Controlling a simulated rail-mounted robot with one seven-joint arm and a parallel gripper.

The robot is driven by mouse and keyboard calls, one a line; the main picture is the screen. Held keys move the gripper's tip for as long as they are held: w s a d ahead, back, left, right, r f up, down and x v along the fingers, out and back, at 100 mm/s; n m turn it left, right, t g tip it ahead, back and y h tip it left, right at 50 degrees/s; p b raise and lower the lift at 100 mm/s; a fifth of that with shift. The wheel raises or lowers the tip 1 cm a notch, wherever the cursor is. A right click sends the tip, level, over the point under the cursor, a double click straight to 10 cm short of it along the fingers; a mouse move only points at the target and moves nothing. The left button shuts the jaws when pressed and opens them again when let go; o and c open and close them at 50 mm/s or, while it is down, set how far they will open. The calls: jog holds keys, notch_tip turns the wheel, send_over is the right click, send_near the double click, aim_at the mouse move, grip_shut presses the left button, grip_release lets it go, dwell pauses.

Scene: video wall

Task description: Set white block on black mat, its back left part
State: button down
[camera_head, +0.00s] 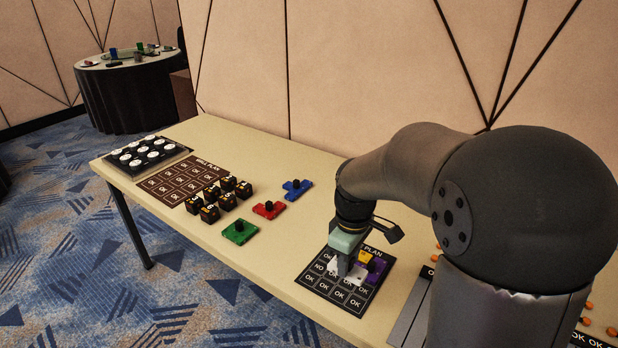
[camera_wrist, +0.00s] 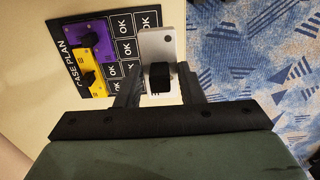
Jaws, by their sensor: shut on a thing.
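The white block (camera_head: 357,276) with a black knob is at my gripper (camera_head: 345,265), over the black mat (camera_head: 323,286). In the wrist view the white block (camera_wrist: 160,42) stands out between the two fingers of my gripper (camera_wrist: 159,84), which is shut on it. It covers part of the mat (camera_wrist: 146,18) and reaches past its edge in that view. I cannot tell whether it touches the mat. A yellow block (camera_wrist: 86,72) and a purple block (camera_wrist: 93,38) lie side by side on the mat. My gripper hides part of the mat in the head view.
Left of the mat on the table are green (camera_head: 240,232), red (camera_head: 268,209) and blue (camera_head: 297,189) blocks. Several black cubes (camera_head: 210,213) stand beside a brown mat (camera_head: 164,185). A dark tray with white discs (camera_head: 143,153) is at the far left. My arm covers the right side.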

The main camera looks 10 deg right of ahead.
jog(key=w+f+m+p, duration=0.2)
jog(key=w+f+m, duration=0.2)
jog(key=w+f+m+p, duration=0.2)
jog(key=w+f+m, duration=0.1)
jog(key=w+m, duration=0.1)
jog(key=shift+f+m, duration=0.4)
jog(key=shift+m, duration=0.4)
jog(key=s+r+n+b, duration=0.1)
jog(key=s+r+n, duration=0.1)
jog(key=n, duration=0.1)
jog(key=s+r+n+b, duration=0.2)
jog(key=r+n, duration=0.1)
jog(key=s+r+n+b, duration=0.1)
jog(key=s+r+n, duration=0.1)
jog(key=n, duration=0.1)
jog(key=shift+s+d+r, duration=0.35)
jog(key=shift+w+n, duration=0.3)
jog(key=w+f, duration=0.3)
jog(key=w, duration=0.1)
jog(key=w+f+p, duration=0.1)
jog(key=w+f, duration=0.2)
jog(key=w, duration=0.1)
jog(key=w+f, duration=0.3)
jog(key=w, duration=0.1)
jog(key=shift+w, duration=0.25)
jog(key=shift+w+f, duration=0.15)
jog(key=shift+f, duration=0.05)
notch_tip(320, 180, down, 3)
jog(key=shift+w+f+p, duration=0.15)
jog(key=shift+p, duration=0.15)
